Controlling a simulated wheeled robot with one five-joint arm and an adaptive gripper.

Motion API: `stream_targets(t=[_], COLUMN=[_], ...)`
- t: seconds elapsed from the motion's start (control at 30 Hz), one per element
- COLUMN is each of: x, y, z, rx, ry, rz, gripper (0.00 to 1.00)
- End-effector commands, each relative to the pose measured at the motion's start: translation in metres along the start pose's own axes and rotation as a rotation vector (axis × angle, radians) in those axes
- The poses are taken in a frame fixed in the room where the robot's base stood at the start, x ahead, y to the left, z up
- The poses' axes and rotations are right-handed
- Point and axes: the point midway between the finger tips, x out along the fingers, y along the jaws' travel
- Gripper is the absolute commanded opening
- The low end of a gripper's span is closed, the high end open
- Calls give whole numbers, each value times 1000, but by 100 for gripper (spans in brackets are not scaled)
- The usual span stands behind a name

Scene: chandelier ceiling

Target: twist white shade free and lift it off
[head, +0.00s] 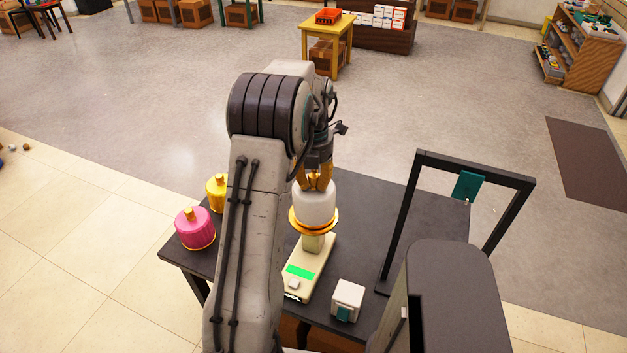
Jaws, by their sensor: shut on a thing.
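The white shade (316,205) is upright, with a gold rim (313,224) around its lower edge. It sits over a short beige post (313,243) on a beige base (307,268) with a green panel. I cannot tell whether the shade still touches the post. My gripper (315,184) points down with orange fingers shut on the top of the white shade. The fingers hide the shade's top.
A pink shade (195,230) and a yellow shade (216,190) stand at the left of the dark table (374,195). A white box (348,298) with a teal front stands right of the base. A black frame (407,215) with a teal tag (468,186) rises at the right.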

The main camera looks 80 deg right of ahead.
Motion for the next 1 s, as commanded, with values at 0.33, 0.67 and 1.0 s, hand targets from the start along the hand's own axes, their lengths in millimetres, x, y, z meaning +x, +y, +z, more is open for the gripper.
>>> stream_targets(t=[0.33,0.67,1.0], x=[-10,-19,-28], y=[0,0,0], z=[0,0,0], rx=[1,1,1], ry=[-1,-2,-2], rz=[1,1,1], gripper=[0,0,0])
